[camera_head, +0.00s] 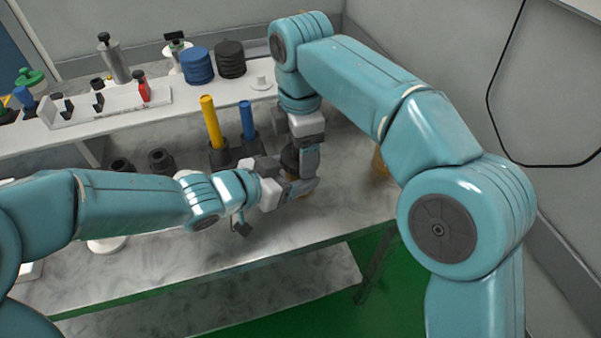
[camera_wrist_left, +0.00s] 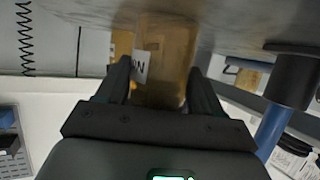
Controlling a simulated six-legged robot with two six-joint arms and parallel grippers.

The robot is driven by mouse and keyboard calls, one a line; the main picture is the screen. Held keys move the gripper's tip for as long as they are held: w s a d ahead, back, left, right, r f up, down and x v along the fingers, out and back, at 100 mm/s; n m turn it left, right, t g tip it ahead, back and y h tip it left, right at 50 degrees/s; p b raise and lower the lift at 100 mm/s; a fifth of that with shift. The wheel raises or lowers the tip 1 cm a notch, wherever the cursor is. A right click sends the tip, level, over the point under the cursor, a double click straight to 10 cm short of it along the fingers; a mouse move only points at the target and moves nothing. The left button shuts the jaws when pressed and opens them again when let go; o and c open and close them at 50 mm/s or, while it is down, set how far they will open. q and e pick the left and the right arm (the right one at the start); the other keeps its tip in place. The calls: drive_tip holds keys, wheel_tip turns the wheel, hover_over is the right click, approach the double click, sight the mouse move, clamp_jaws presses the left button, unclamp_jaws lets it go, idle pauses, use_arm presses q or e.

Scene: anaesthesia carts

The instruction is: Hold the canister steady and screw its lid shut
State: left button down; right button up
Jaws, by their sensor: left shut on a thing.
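The canister (camera_wrist_left: 168,60) is amber and see-through, with a white lettered label, and stands between the fingers of my left gripper (camera_wrist_left: 160,90) in the left wrist view. In the head view my left gripper (camera_head: 290,189) reaches in from the left and is shut on the canister, which the grippers mostly hide. A dark round lid (camera_head: 290,157) shows just above it. My right gripper (camera_head: 305,165) points down over the canister, close against the lid. Whether its fingers are shut on the lid is hidden.
A yellow rod (camera_head: 211,122) and a blue rod (camera_head: 247,120) stand in dark holders behind my left gripper. A raised shelf holds a white rack (camera_head: 110,105) and blue discs (camera_head: 197,66). An amber thing (camera_head: 380,164) stands right of my right gripper.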

drive_tip(key=c, duration=0.5)
drive_tip(key=m, duration=0.6)
drive_tip(key=shift+m, duration=0.3)
drive_tip(key=shift+c, duration=0.3)
drive_tip(key=o, duration=1.1)
drive_tip(key=shift+f, duration=0.1)
drive_tip(key=shift+o, duration=0.2)
drive_tip(key=shift+r, duration=2.3)
drive_tip(key=shift+c, duration=0.2)
